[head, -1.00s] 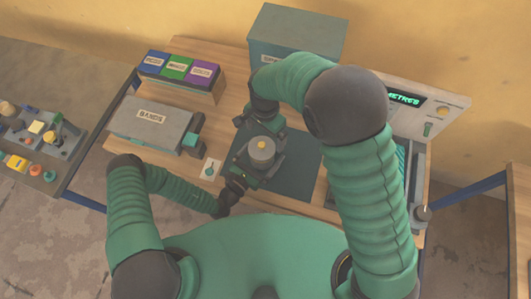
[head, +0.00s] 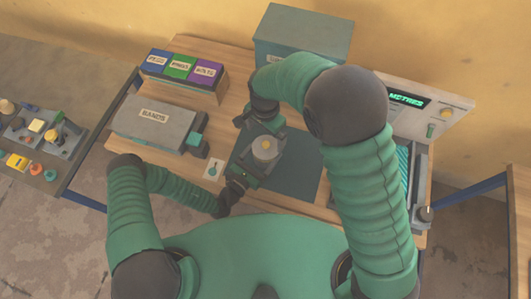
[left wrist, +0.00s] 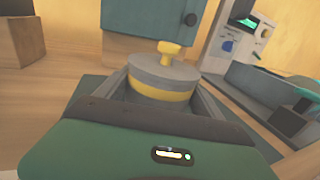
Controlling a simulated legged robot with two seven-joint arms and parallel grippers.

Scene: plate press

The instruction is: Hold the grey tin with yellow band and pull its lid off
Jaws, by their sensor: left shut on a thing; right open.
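The grey tin with yellow band (left wrist: 160,92) is upright in the left wrist view, with its grey lid (left wrist: 165,70) and yellow knob (left wrist: 169,50) on top. In the head view the lid (head: 265,149) shows from above and hides most of the tin. My left gripper (head: 256,168) is shut on the tin, with a finger along each side. My right gripper (head: 262,126) is open, just behind the tin in the head view and apart from the knob. Its fingertips are partly hidden by its own wrist.
A dark green mat (head: 295,178) lies under the grippers. A grey labelled box (head: 155,125) and a set of coloured boxes (head: 180,68) stand to the left. A teal cabinet (head: 300,38) stands behind. A panel with a display (head: 432,112) and a grey tray (head: 419,190) are at right.

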